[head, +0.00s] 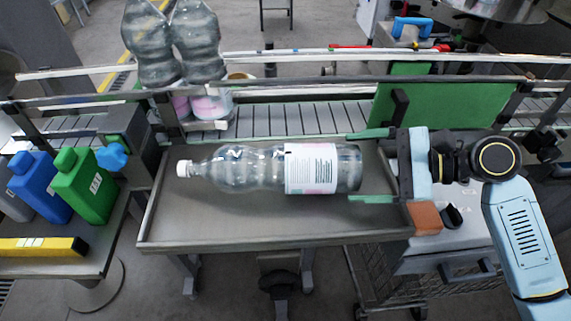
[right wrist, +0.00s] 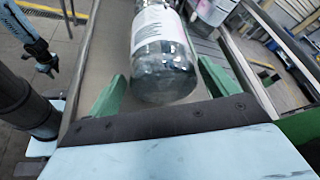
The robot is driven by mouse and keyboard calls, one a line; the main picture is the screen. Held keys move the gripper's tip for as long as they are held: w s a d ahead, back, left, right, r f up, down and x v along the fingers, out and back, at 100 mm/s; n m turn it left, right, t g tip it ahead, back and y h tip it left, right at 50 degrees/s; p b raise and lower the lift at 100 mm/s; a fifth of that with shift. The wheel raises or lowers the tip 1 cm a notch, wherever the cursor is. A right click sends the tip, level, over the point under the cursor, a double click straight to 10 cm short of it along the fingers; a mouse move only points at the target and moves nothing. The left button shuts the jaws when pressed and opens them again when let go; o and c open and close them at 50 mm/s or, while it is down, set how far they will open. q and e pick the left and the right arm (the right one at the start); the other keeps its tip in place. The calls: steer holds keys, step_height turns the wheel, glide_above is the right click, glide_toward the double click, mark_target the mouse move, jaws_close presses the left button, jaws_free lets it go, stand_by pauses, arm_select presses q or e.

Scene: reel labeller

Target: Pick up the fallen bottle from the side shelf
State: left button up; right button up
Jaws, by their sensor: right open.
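The fallen bottle (head: 265,168) is clear with a white cap and a white label. It lies on its side on the grey side shelf (head: 230,225), cap to the left and base to the right. My right gripper (head: 371,167) is at the base end, its green fingers open, one on each side of the base. In the right wrist view the bottle (right wrist: 163,62) points away between the open fingers (right wrist: 158,95), with gaps visible beside it. My left gripper is not in the head view; part of an arm shows at the left of the right wrist view.
Two upright bottles (head: 172,40) stand on the conveyor (head: 300,118) behind the shelf, with metal rails in front. A green panel (head: 440,105) stands at the back right. Green and blue jugs (head: 85,185) and a yellow level (head: 40,246) are on a table at the left.

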mark_target(333, 166)
steer(key=shift+x, duration=0.8)
steer(key=x, duration=0.3)
steer(key=shift+w+a+p, duration=0.1)
steer(key=shift+a+p, duration=0.1)
steer(key=shift+p, duration=0.15)
steer(key=shift+a+f, duration=0.1)
steer(key=shift+a, duration=0.05)
steer(key=shift+c, duration=0.9)
steer(key=c, duration=1.5)
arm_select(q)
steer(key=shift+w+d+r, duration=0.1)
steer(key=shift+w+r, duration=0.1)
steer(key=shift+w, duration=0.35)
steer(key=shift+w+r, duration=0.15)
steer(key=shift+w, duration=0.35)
arm_select(e)
steer(key=shift+w, duration=0.1)
